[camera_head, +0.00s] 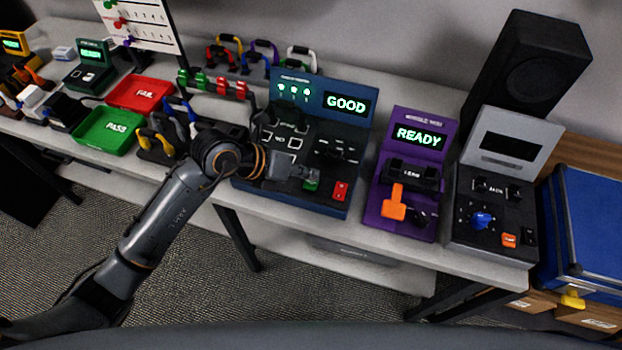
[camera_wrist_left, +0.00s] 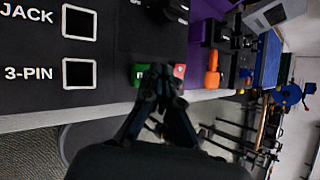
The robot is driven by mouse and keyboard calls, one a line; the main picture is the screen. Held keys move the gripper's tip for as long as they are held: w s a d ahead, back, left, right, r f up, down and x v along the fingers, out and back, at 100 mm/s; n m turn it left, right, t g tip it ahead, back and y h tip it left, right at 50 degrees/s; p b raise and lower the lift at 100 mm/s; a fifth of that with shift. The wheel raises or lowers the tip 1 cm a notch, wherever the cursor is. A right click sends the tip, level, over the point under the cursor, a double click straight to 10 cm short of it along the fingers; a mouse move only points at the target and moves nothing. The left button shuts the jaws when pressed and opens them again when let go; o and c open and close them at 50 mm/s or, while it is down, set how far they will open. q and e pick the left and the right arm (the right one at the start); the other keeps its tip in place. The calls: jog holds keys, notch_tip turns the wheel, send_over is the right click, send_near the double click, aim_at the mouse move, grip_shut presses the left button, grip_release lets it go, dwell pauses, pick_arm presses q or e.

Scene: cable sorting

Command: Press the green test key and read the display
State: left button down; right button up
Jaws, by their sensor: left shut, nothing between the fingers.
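The dark blue tester (camera_head: 362,112) stands on the bench in the head view. Its display (camera_head: 345,104) reads GOOD in green, with several lit green lamps to the left of it. The green test key (camera_head: 311,186) sits low on its panel, left of a red switch (camera_head: 340,191). My left gripper (camera_head: 308,174) is shut and empty, its tips right at the green key and partly covering it. In the left wrist view the fingertips overlap the right side of the green key (camera_wrist_left: 137,75). I cannot tell whether they touch it. My right gripper is not in view.
To the right stand a purple tester (camera_head: 378,205) reading READY with an orange lever, and a grey-black unit (camera_head: 520,185) with a blank display. A red FAIL tray (camera_head: 168,95) and green PASS tray (camera_head: 88,142) lie to the left. A black speaker (camera_head: 525,75) stands behind.

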aim_at(308, 184)
pick_arm(q)
notch_tip(308, 184, up, 5)
jog(key=p, duration=0.4)
jog(key=shift+r, duration=0.1)
dwell(0.8)
jog(key=shift+d, duration=0.1)
